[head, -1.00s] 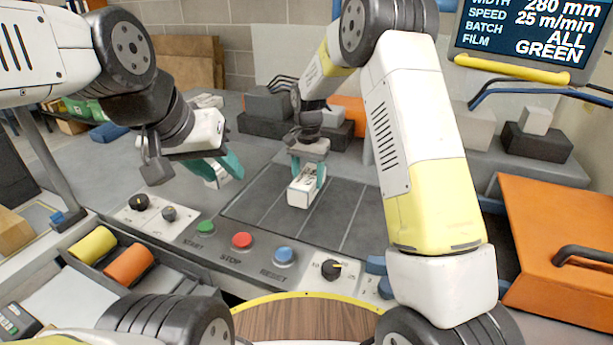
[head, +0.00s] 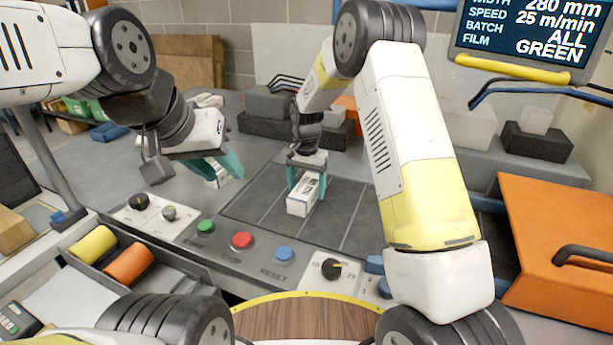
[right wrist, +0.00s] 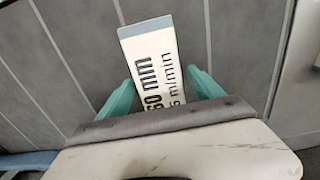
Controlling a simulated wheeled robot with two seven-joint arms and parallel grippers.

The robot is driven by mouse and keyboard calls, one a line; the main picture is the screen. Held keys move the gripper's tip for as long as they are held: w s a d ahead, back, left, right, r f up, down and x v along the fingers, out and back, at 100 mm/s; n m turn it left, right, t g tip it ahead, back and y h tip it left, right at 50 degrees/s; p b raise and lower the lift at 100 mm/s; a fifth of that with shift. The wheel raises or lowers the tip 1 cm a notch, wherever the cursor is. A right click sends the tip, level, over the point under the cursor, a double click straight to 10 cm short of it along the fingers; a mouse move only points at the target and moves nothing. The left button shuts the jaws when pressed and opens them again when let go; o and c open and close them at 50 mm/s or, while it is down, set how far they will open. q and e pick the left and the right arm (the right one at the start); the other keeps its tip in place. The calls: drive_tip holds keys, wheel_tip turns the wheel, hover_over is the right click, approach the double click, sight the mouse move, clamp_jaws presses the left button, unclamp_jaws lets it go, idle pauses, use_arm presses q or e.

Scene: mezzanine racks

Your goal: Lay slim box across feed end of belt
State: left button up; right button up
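A slim white box (head: 301,203) with black print is at the dark belt (head: 262,202).
A control panel with green, red (head: 242,241) and blue buttons runs along the front edge. Grey blocks (head: 270,103) stand behind the belt. An orange cover (head: 560,240) is at the right. Yellow and orange rolls (head: 128,263) lie front left.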

sight(307, 185)
drive_tip(key=s+d+r+n+t+y, duration=0.1)
drive_tip(key=s+d+r, duration=0.2)
drive_tip(key=r, duration=0.7)
drive_tip(key=s+d+r, duration=0.2)
drive_tip(key=s+r, duration=0.1)
drive_tip(key=r, duration=0.8)
drive_tip(key=s+d+r+n+t, duration=0.1)
drive_tip(key=s+d, duration=0.2)
drive_tip(key=s, duration=0.5)
drive_tip(key=s+d+r+n+t, duration=0.1)
drive_tip(key=s+d+r+t, duration=0.1)
drive_tip(key=s, duration=0.6)
drive_tip(key=s+d+r+n+t+y, duration=0.1)
drive_tip(key=s+d, duration=0.3)
drive_tip(key=s, duration=0.4)
drive_tip(key=shift+r+n+t, duration=0.55)
drive_tip(key=shift+n+t, duration=0.05)
drive_tip(key=shift+s+d, duration=0.1)
